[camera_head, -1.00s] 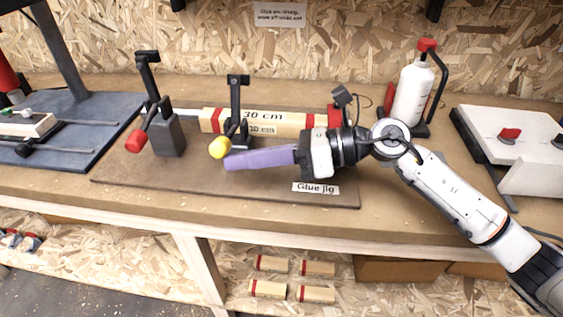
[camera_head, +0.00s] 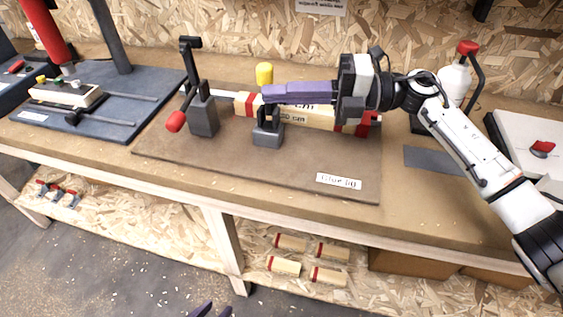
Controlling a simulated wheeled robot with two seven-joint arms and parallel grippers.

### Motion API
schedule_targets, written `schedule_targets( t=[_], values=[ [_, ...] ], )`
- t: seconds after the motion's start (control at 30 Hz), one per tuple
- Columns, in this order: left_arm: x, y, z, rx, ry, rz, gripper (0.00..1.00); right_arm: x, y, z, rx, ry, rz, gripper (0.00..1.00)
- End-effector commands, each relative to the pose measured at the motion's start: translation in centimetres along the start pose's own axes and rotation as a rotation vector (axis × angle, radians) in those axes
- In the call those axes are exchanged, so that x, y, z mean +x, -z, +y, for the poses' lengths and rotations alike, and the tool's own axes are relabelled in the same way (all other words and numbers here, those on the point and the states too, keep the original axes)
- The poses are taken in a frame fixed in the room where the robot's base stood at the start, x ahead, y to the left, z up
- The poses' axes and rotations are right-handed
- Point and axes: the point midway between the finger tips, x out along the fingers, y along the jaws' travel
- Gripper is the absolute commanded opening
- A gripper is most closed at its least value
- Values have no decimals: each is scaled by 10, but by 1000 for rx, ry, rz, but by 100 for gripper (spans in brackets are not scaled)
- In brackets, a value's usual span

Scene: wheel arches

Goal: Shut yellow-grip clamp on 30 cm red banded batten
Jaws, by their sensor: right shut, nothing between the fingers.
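The yellow-grip clamp (camera_head: 267,136) stands at the front edge of the batten. Its yellow grip (camera_head: 264,74) points up, and the upright bar seen before no longer stands up. My right gripper's purple fingers hide the middle of the clamp, so I cannot see how its bar meets the wood. The 30 cm red banded batten (camera_head: 310,115) lies in the jig behind the clamp, partly covered by the fingers. My right gripper (camera_head: 266,94) is shut and empty, just below the yellow grip; contact is unclear.
A red-grip clamp (camera_head: 204,115) stands left with its bar up. The glue jig board (camera_head: 230,165) is clear in front. A glue bottle (camera_head: 453,85) stands behind my right arm. A blue board (camera_head: 120,105) with tools lies left. Short blocks (camera_head: 284,265) lie on the shelf below.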

Motion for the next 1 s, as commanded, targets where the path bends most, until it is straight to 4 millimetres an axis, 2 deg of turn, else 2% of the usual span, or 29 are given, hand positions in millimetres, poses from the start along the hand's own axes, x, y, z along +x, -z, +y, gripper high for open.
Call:
schedule_targets(
  t=[0.4,1.0],
  values=[
    [1,-1,1,0,-1,0,31,-4,-23,5,210,-49,1,0],
    [1,-1,1,-2,-2,1,31,-6,-27,5,247,-57,1,0]
  ],
)
